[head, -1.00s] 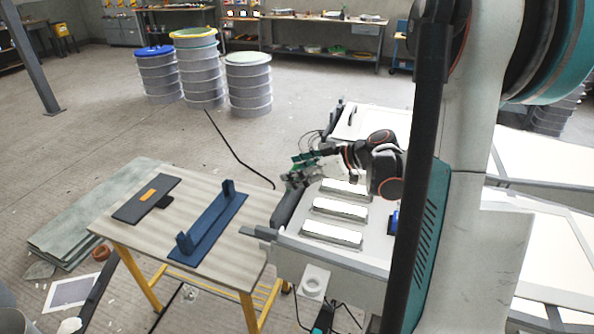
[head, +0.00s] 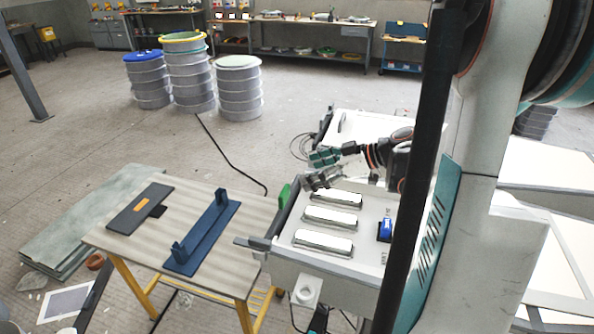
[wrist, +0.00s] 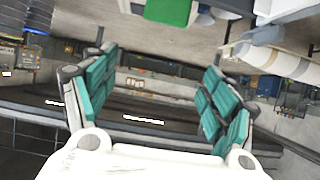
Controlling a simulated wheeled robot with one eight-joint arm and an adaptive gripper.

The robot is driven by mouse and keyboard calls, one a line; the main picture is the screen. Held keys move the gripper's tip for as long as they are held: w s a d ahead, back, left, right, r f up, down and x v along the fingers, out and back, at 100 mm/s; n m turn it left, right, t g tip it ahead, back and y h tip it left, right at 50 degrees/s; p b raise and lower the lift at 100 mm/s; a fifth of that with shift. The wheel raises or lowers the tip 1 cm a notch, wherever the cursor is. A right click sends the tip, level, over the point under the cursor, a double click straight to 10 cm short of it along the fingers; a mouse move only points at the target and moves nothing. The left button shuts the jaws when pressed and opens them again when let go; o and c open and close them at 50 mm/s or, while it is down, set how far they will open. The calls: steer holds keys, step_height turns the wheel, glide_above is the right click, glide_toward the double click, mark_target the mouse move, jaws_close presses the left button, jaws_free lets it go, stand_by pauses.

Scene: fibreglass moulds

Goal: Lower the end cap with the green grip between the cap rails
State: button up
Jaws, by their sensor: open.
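A green grip (head: 284,194) shows at the left end of the white mould, beside a dark grey panel (head: 288,215) that looks like the end cap. In the wrist view a green block (wrist: 168,10) shows at the top edge, apart from my fingers. A dark bar (head: 255,243) sticks out at the mould's near left corner and looks like one cap rail; I cannot tell how the cap sits against the rails. My gripper (head: 312,170) is open and empty, above and to the right of the green grip. Its teal fingers (wrist: 155,95) stand wide apart in the wrist view.
The white mould (head: 365,265) has several raised pale blocks (head: 323,242) and a blue item (head: 385,229). To its left a table (head: 105,236) holds a blue stand (head: 203,232) and a dark plate with an orange strip (head: 141,208). Drums (head: 240,90) stand far behind on open floor.

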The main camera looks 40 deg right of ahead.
steer(key=v, duration=0.3)
steer(key=shift+s+d+r+p, duration=0.15)
steer(key=shift+s+d+p, duration=0.1)
steer(key=shift+p, duration=0.1)
